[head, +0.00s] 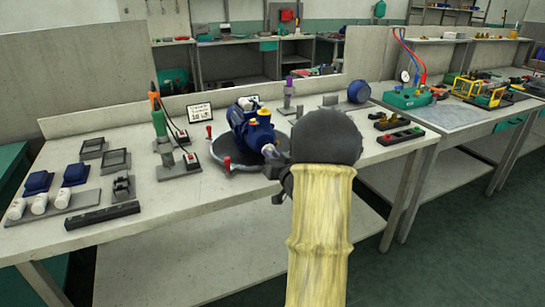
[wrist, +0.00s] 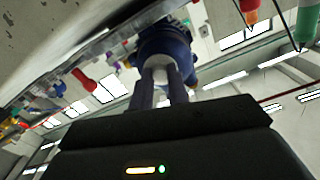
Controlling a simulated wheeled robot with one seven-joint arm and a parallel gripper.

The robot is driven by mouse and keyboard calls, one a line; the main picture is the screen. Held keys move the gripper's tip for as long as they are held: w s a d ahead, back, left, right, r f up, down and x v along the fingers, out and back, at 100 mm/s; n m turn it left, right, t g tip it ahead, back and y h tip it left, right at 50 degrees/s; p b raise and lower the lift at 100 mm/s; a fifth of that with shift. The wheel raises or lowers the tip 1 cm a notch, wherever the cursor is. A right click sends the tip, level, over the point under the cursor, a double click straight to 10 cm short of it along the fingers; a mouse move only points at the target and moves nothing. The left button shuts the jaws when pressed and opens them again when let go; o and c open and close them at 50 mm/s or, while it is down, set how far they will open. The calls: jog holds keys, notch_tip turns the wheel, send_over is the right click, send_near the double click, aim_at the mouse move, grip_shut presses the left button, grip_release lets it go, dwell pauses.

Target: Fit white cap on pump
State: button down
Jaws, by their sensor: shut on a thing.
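The blue pump (head: 252,127) stands on a round dark turntable (head: 232,160) in the middle of the bench. My gripper (head: 273,160) is at the pump's near right side, partly hidden by my own arm. In the wrist view my gripper's two fingers (wrist: 162,88) are shut on a white cap (wrist: 158,66). The cap is right in front of the blue pump body (wrist: 166,42). I cannot tell whether it touches or sits on the pump's port. Several white caps (head: 39,204) lie in a rack at the bench's left front.
Red-knobbed clamps (head: 227,164) stand around the turntable. Blue blocks (head: 75,174) and a black bar (head: 102,216) lie at the left. A black tray with buttons (head: 401,136) is at the right.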

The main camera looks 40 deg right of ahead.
jog(key=shift+w+d, duration=0.1)
jog(key=shift+w, duration=0.35)
dwell(0.4)
jog(key=c, duration=1.3)
grip_release()
jog(key=shift+s, duration=0.15)
jog(key=shift+b+v, duration=0.5)
jog(key=shift+v, duration=2.4)
jog(key=shift+s, duration=0.1)
jog(key=shift+b+v, duration=3)
jog(key=shift+v, duration=5.65)
